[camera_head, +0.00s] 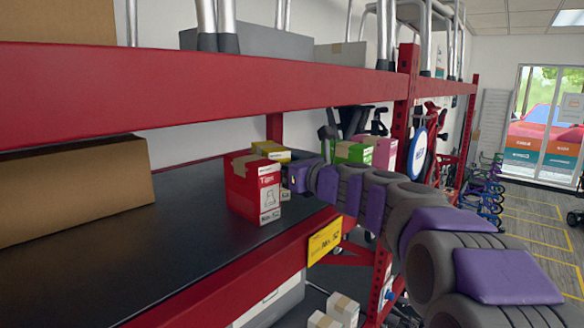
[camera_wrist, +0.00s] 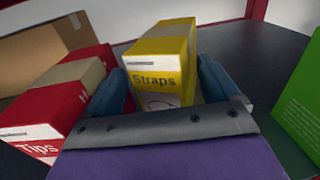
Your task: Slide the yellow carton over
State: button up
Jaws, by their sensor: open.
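The yellow carton (camera_wrist: 160,62), labelled "Straps", stands on the dark shelf between the two blue fingers of my gripper (camera_wrist: 162,88) in the wrist view. The fingers are spread on either side of its near end; I cannot tell whether either one touches it. In the head view the yellow carton (camera_head: 271,150) is mostly hidden behind a red carton, with its top showing. My gripper (camera_head: 296,178) reaches in from the right there, its fingers largely hidden by the red carton.
The red "Tips" carton (camera_head: 254,188) stands close on the left of the yellow one. A green carton (camera_wrist: 303,98) stands to the right, with a pink carton (camera_head: 381,153) beyond. A large brown box (camera_head: 78,192) is at left. Red beams (camera_head: 200,92) run above and below the shelf opening.

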jog(key=d, duration=0.4)
jog(key=shift+r, duration=0.3)
jog(key=shift+d, duration=0.25)
jog(key=shift+c, duration=1.3)
jog(key=a, duration=0.3)
jog(key=shift+a+f, duration=0.2)
jog(key=shift+a, duration=0.2)
jog(key=c, duration=0.6)
jog(key=shift+a, duration=0.15)
jog(key=shift+c, duration=0.7)
jog(key=shift+d, duration=0.3)
jog(key=shift+c, duration=0.9)
jog(key=d, duration=0.3)
jog(key=shift+d+r, duration=0.2)
jog(key=shift+d, duration=0.15)
jog(key=shift+c, duration=0.3)
jog(key=shift+s+d+p, duration=0.1)
jog(key=shift+d+p, duration=0.2)
jog(key=shift+s+d+p, duration=0.1)
jog(key=shift+s+p, duration=0.25)
jog(key=shift+p, duration=0.1)
